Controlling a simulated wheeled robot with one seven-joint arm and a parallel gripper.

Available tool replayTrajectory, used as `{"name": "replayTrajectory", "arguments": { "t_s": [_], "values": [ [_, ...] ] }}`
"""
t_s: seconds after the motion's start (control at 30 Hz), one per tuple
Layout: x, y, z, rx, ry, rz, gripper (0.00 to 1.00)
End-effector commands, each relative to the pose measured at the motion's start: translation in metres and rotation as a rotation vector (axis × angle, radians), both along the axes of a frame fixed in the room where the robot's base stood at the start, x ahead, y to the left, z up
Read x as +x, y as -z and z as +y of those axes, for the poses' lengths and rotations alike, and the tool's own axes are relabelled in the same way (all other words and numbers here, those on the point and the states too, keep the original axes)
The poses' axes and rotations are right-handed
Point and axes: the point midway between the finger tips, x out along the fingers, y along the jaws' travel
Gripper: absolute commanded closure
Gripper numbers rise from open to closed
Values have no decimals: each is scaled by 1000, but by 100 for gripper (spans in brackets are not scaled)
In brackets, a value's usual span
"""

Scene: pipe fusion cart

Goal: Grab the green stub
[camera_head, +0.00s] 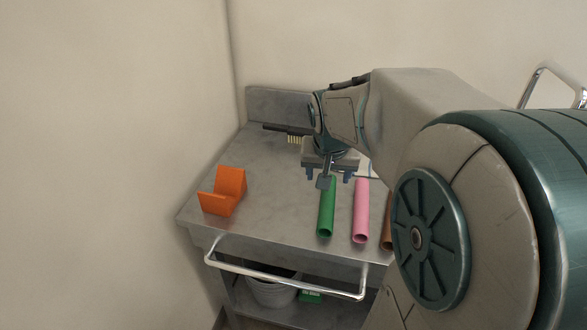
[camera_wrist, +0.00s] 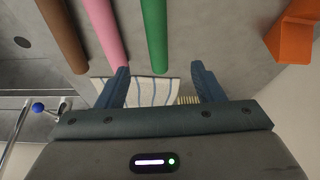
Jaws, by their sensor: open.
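The green stub (camera_head: 326,208) is a green tube lying on the metal cart top, between the orange block and the pink tube. My gripper (camera_head: 328,176) is above the stub's far end, its fingers pointing down. In the wrist view the green stub (camera_wrist: 154,35) runs down from the top edge, and its end lies between the lines of the two fingers. I cannot tell the exact height of the fingers above the stub.
The pink tube (camera_head: 361,210) lies right of the green one, then a brown tube (camera_head: 388,234), partly hidden by my arm. An orange angled block (camera_head: 224,191) stands at left. A brush (camera_head: 292,137) and a striped cloth (camera_wrist: 140,92) lie behind. A rail (camera_head: 285,280) runs along the front.

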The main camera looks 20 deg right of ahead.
Motion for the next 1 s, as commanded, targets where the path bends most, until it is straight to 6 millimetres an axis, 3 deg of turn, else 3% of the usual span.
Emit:
{"name": "replayTrajectory", "arguments": {
  "t_s": [0.4,0.73,1.0],
  "values": [
    [28,63,-16,-1,15,-2,39],
    [36,86,-21,-2,14,-4,39],
    [45,120,-29,-1,15,-3,39]
  ]
}}
